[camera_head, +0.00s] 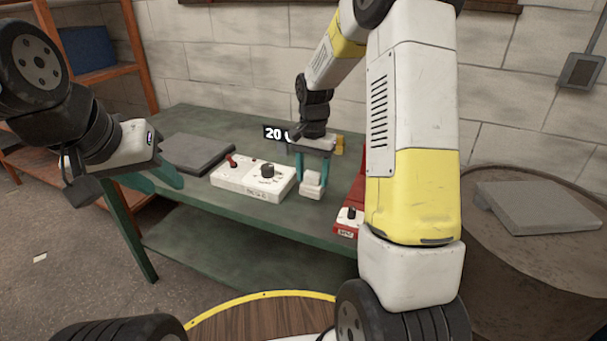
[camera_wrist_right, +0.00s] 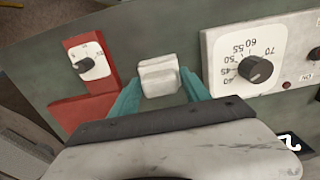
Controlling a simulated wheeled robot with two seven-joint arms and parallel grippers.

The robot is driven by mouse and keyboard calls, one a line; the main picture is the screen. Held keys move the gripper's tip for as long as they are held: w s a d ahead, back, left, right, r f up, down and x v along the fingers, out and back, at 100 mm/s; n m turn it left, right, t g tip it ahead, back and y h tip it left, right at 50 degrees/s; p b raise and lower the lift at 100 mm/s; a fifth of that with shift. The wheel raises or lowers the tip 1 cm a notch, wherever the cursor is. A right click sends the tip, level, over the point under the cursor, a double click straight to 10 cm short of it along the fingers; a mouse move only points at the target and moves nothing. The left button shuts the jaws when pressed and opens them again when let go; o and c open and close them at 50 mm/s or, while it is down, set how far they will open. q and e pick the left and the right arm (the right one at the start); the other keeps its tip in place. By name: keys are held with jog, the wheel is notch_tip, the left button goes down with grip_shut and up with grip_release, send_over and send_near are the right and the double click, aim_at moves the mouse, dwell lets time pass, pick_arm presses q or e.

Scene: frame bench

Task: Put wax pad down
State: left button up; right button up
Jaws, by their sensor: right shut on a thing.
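The wax pad, a small white block with a stepped shape, is between the fingers of my right gripper (camera_head: 312,170) in the head view. The pad (camera_wrist_right: 158,77) also shows in the right wrist view, with a teal finger of my right gripper (camera_wrist_right: 160,95) at each side. It is low over the green bench (camera_head: 215,200); I cannot tell whether its underside touches the top.
A white control box (camera_head: 252,180) with a black knob and red lever stands left of the pad. A red unit (camera_head: 346,220) with a knob stands right of it, partly hidden by my arm. A dark grey slab (camera_head: 190,152) lies at the bench's left. A round-topped drum (camera_head: 500,240) stands right.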

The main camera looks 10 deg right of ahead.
jog(key=shift+d+f, duration=0.15)
jog(key=shift+f, duration=0.75)
jog(key=shift+d+f, duration=0.1)
jog(key=shift+f, duration=0.8)
jog(key=shift+f, duration=0.1)
jog(key=o, duration=1.4)
notch_tip(320, 180, up, 12)
notch_tip(320, 180, up, 5)
jog(key=n+t, duration=0.1)
send_over(314, 185)
jog(key=s, duration=0.2)
jog(key=s+r+n+t, duration=0.1)
jog(key=s+r+n, duration=0.1)
jog(key=s, duration=0.4)
jog(key=s+a+r+n+t+y, duration=0.1)
jog(key=s+n+t, duration=0.1)
jog(key=s, duration=0.5)
jog(key=s+a+r+n+t+y, duration=0.1)
jog(key=s+r+n+t, duration=0.1)
jog(key=s, duration=0.5)
jog(key=shift+s+a+r, duration=0.15)
jog(key=shift+r, duration=0.2)
